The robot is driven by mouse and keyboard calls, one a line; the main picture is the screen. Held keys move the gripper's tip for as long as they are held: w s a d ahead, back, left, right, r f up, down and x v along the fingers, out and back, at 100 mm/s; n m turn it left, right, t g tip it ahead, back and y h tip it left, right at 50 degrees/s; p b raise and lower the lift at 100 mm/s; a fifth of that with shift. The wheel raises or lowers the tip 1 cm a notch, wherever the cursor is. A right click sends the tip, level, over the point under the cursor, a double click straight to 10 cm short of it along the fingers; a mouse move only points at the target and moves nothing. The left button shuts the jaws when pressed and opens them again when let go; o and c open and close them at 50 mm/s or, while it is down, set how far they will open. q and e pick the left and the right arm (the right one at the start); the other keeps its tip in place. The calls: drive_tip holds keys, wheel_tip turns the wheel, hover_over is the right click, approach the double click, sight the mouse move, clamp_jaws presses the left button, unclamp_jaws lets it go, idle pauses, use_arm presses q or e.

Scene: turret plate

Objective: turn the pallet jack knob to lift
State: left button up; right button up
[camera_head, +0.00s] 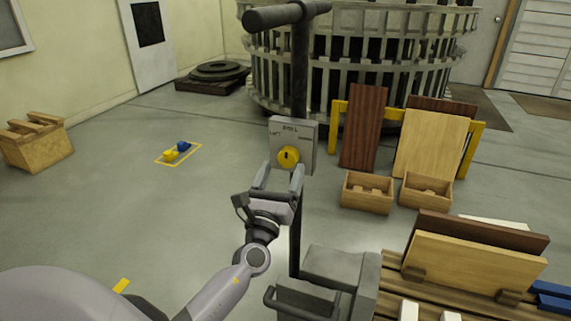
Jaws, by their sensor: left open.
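The pallet jack knob (288,157) is a round yellow dial with a dark mark. It sits on a grey control panel (307,131) fixed to the jack's upright black post (300,75). Small lettering runs across the panel, with a word at the left that looks like "LEFT" or "LIFT". My left gripper (279,174) is open just below and in front of the knob, its fingers pointing up towards it. I cannot tell whether a finger touches the knob. My right gripper is not in view.
The jack's grey body (335,285) stands below the post, beside a wooden pallet (400,298) carrying boards. Two open wooden boxes (367,194) and leaning panels (430,145) are at right. A wooden crate (37,145) is far left. Open floor (100,210) lies at left.

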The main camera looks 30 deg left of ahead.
sight(288, 157)
use_arm(q)
drive_tip(key=shift+x, duration=1.3)
drive_tip(key=shift+c, duration=0.3)
drive_tip(key=c, duration=1)
drive_tip(key=shift+n, duration=0.6)
drive_tip(key=n+y, duration=0.1)
drive_tip(key=n, duration=0.1)
drive_tip(key=n+g+y, duration=0.1)
drive_tip(key=n, duration=0.2)
drive_tip(key=shift+d+g+y+b, duration=0.2)
drive_tip(key=shift+g+y+b, duration=0.1)
drive_tip(key=shift+b, duration=0.1)
drive_tip(key=n+g, duration=0.1)
drive_tip(key=n, duration=0.2)
drive_tip(key=n+g+y, duration=0.1)
drive_tip(key=n, duration=0.3)
drive_tip(key=shift+d+r+y, duration=0.1)
drive_tip(key=shift+y, duration=0.2)
drive_tip(key=shift+n+g, duration=0.3)
drive_tip(key=shift+g, duration=0.1)
drive_tip(key=o, duration=1.1)
drive_tip(key=shift+c, duration=0.2)
